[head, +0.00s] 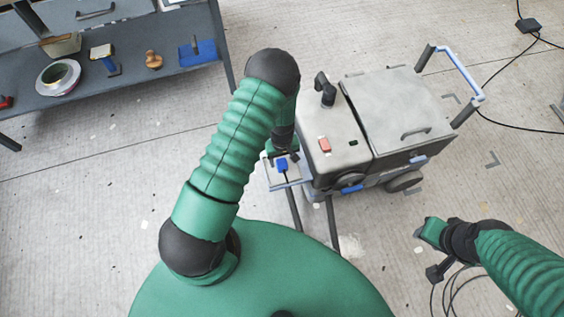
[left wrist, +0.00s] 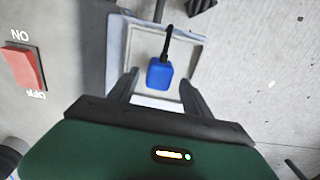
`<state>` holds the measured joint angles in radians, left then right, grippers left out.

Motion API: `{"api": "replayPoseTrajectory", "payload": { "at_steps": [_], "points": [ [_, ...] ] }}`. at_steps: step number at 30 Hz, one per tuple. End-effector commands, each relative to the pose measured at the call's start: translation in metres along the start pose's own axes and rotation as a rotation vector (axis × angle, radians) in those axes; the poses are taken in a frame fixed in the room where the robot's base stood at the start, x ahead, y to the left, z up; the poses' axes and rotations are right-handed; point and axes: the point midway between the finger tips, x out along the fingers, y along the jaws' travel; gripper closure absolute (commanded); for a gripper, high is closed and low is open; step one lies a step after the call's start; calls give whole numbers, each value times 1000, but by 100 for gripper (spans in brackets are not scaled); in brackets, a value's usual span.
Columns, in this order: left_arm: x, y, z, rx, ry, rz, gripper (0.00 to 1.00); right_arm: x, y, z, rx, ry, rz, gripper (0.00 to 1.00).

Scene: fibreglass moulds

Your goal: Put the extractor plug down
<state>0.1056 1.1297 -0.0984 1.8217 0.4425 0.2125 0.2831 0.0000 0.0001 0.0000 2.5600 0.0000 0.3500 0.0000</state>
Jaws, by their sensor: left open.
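The blue extractor plug (head: 282,164) lies in a small pale tray (head: 291,183) on the near left side of the grey dust extractor (head: 394,104). In the left wrist view the plug (left wrist: 159,74) rests on the bottom of the tray (left wrist: 198,42), with its dark cable running up over the far edge. My left gripper (head: 284,152) is over the tray. In the wrist view its fingers (left wrist: 161,86) are open, one on each side of the plug and apart from it. My right gripper (head: 436,250) is low at the right; its jaws are unclear.
A red ON/OFF switch (head: 324,144) is on the extractor beside the tray, and a blue-gripped push handle (head: 460,72) rises at its far right. A grey workbench (head: 130,92) with tape, a brush and other small items stands at the upper left. Cables lie on the floor at right.

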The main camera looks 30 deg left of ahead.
Motion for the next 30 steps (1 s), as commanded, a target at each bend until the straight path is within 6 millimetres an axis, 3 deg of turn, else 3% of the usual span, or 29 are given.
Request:
{"api": "replayPoseTrajectory", "payload": {
  "at_steps": [1,6,14,17,19,21,24,27,30],
  "points": [
    [-20,1,-1,0,4,2,43,-9,0,-2,0,0,0,64],
    [-60,1,0,0,2,2,43,-20,0,-5,0,0,0,64],
    [-98,5,3,42,8,15,43,-23,0,-5,0,0,0,64],
    [-147,14,18,174,31,51,43,-23,0,-5,0,0,0,64],
    [-190,16,37,314,60,79,43,-23,0,-5,0,0,0,64],
    [-228,11,60,466,96,98,43,-22,0,-5,0,0,0,64],
    [-268,-1,89,661,153,109,43,-22,0,-5,0,0,0,64],
    [-288,-14,108,794,196,105,43,-22,0,-5,0,0,0,64],
    [-295,-21,116,857,217,99,43,-22,0,-5,0,0,0,64]
  ]
}}
